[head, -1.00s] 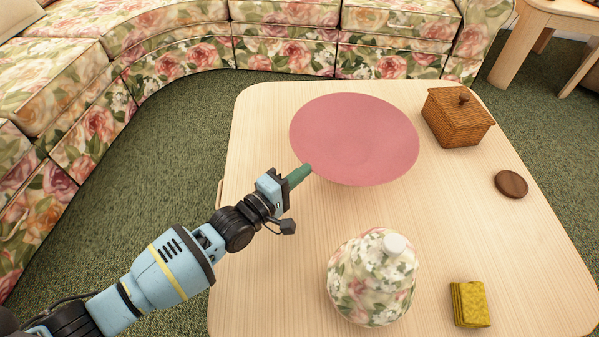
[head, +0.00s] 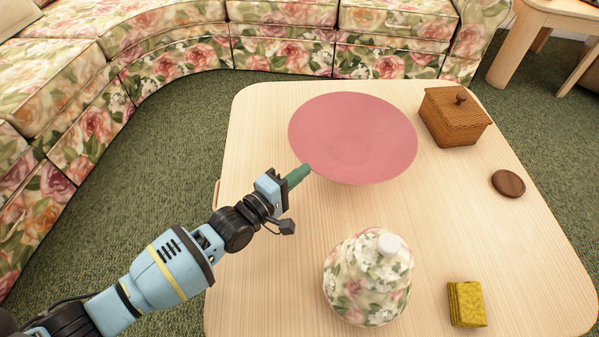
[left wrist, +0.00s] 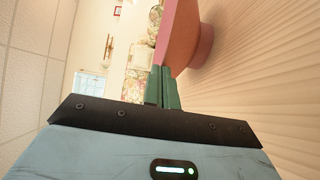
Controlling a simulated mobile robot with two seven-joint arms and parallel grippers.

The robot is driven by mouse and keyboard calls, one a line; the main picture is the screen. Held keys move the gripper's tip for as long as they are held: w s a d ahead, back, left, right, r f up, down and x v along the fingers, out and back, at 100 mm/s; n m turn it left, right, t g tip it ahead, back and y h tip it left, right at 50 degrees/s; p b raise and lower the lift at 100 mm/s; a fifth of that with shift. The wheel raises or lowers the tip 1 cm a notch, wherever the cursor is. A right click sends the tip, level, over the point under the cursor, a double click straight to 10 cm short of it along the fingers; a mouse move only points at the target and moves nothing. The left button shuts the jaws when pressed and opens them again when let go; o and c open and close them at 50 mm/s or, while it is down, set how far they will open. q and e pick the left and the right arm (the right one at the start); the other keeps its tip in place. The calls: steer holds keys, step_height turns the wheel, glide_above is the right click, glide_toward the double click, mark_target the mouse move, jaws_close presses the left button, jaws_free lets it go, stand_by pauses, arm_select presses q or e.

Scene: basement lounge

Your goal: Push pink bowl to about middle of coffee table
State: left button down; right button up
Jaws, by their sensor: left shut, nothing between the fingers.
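The wide pink bowl (head: 353,138) stands upright on the far part of the pale wooden coffee table (head: 262,240), left of the table's centre line. It also shows in the left wrist view (left wrist: 181,38), side-on, with its narrower foot on the table top. My left gripper (head: 306,169) is shut and empty, with green fingertips at the bowl's near left rim. In the left wrist view the fingers (left wrist: 163,88) are together right beside the bowl's rim; whether they touch it I cannot tell for sure. My right gripper is not in view.
A floral lidded jar (head: 368,280) stands nearer me on the table. The table's middle is clear. A floral sofa (head: 285,45) curves behind.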

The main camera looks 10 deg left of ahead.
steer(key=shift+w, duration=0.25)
